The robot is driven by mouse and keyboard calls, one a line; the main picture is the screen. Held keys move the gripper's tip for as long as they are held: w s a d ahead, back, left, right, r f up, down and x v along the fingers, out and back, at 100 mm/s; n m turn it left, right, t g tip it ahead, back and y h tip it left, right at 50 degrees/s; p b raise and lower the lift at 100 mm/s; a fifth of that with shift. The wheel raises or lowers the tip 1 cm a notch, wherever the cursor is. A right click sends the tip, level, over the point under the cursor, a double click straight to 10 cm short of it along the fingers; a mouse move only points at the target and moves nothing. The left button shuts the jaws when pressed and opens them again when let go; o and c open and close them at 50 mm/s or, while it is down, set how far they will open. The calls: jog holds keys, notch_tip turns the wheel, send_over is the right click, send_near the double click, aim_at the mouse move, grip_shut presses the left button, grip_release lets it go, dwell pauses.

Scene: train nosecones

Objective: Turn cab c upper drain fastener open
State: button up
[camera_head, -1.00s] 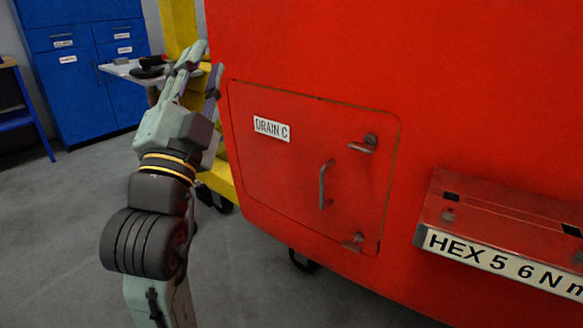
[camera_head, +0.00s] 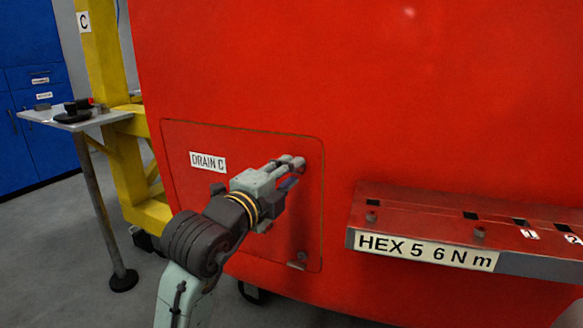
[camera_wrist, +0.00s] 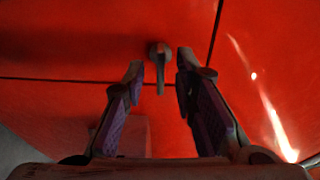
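The red DRAIN C door (camera_head: 250,143) is shut flush in the red cab front. Its upper fastener (camera_wrist: 159,54), a round grey head with a short lever, shows in the wrist view; my gripper hides it in the head view. My gripper (camera_head: 291,162) is at the door's upper right corner. In the wrist view my gripper (camera_wrist: 161,67) is open, its two fingers on either side of the fastener's lever. I see gaps on both sides, narrower on the right. The lower fastener (camera_head: 298,258) is at the door's lower right. My arm hides the door's handle.
A red ledge (camera_head: 440,214) marked HEX 5 6 N m juts out right of the door. A grey side table (camera_head: 95,119) with dark items stands at the left by a yellow frame (camera_head: 105,80). Blue cabinets (camera_head: 30,55) stand behind. Grey floor is open at the lower left.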

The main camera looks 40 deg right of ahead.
jog(key=shift+x, duration=1.1)
grip_shut()
